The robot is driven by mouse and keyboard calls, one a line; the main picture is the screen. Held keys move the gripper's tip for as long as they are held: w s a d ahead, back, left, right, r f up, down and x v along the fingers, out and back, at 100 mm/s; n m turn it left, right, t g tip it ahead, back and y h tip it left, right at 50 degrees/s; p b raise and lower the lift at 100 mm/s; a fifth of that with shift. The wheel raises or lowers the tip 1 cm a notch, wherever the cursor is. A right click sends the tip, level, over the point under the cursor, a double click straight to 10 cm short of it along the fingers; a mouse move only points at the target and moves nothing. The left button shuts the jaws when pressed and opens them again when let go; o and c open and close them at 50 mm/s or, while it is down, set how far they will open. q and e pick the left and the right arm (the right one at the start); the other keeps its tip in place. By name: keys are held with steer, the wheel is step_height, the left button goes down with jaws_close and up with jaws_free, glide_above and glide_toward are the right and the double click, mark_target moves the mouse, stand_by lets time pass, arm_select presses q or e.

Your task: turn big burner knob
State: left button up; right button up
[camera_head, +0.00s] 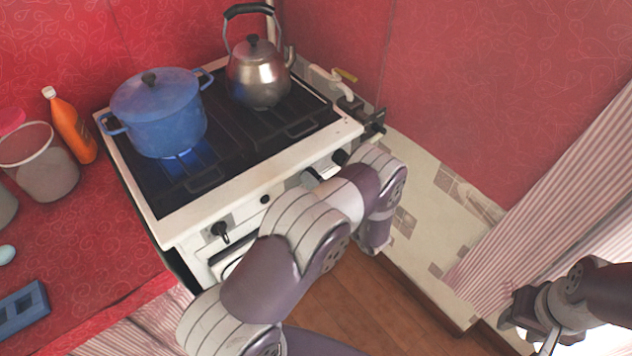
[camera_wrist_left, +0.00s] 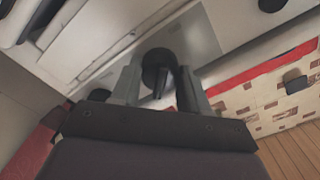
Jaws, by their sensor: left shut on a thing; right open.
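A black burner knob (camera_wrist_left: 156,62) on a metal plate of the stove front sits between the fingers of my left gripper (camera_wrist_left: 158,84) in the left wrist view. The left gripper is shut on this knob. In the head view my left arm reaches up to the right end of the stove (camera_head: 185,224) front and hides most of the gripper and the knob. Another black knob (camera_head: 220,231) shows at the left end of the front. My right gripper (camera_head: 538,342) is open and empty at the lower right, away from the stove.
A blue pot (camera_head: 160,120) stands on the front left burner, with blue flame (camera_head: 188,163) beneath. A metal kettle (camera_head: 257,78) stands at the back. An orange bottle (camera_head: 70,126) and a bucket (camera_head: 45,165) stand on the red counter. A striped curtain (camera_head: 545,205) hangs right.

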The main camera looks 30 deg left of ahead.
arm_select(q)
steer(key=o, duration=1.1)
steer(key=shift+c, duration=0.2)
